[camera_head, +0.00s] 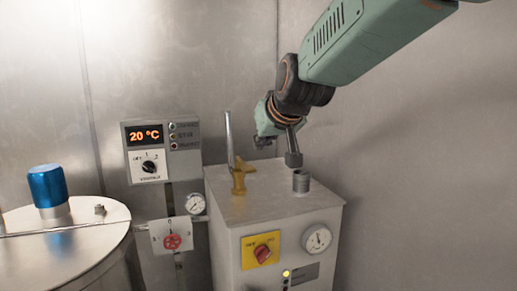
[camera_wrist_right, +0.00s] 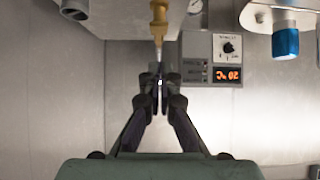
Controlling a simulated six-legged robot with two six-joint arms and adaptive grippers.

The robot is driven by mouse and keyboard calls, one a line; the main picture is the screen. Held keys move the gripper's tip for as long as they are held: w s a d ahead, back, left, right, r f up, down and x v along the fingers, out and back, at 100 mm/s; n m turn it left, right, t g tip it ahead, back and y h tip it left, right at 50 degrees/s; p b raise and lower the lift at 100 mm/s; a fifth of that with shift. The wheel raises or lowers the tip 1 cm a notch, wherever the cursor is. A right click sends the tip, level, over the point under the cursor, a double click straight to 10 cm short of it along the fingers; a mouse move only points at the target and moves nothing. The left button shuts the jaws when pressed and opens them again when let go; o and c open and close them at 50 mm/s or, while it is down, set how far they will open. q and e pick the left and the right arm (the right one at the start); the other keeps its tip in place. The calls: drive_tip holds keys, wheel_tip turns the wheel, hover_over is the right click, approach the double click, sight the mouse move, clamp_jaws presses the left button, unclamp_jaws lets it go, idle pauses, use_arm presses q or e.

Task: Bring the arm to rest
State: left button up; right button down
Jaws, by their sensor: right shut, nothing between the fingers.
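My right arm (camera_head: 375,42) reaches in from the upper right of the head view. Its right gripper (camera_head: 262,142) is above and behind the far part of the grey machine's top, pointing away toward the back wall. The gripper also shows in the right wrist view (camera_wrist_right: 160,90), its two dark fingers meeting at the tips with nothing between them. It is shut and empty. The wrist view is upside down relative to the room. My left gripper is in neither view.
The grey machine (camera_head: 222,203) carries a yellow valve (camera_head: 240,178) with a thin upright rod and a pipe stub (camera_head: 301,182). A temperature panel (camera_head: 160,150) reads 20 °C. A tank (camera_head: 70,262) with a blue knob (camera_head: 47,186) stands left. The right side is clear before the wall.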

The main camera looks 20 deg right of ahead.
drive_tip(key=shift+w, duration=0.1)
idle(0.3)
drive_tip(key=s+d+f+g+b, duration=0.1)
drive_tip(key=s+d+f+b, duration=0.2)
drive_tip(key=f, duration=1.4)
drive_tip(key=s+f+g+b, duration=0.1)
drive_tip(key=s+f+b, duration=0.3)
drive_tip(key=f, duration=1.3)
drive_tip(key=s+f+g+b, duration=0.8)
drive_tip(key=s+f+b, duration=0.1)
drive_tip(key=s+f, duration=2.4)
drive_tip(key=s, duration=0.4)
drive_tip(key=shift+f+m+g, duration=0.3)
drive_tip(key=shift+f+m, duration=0.05)
drive_tip(key=shift+m, duration=0.05)
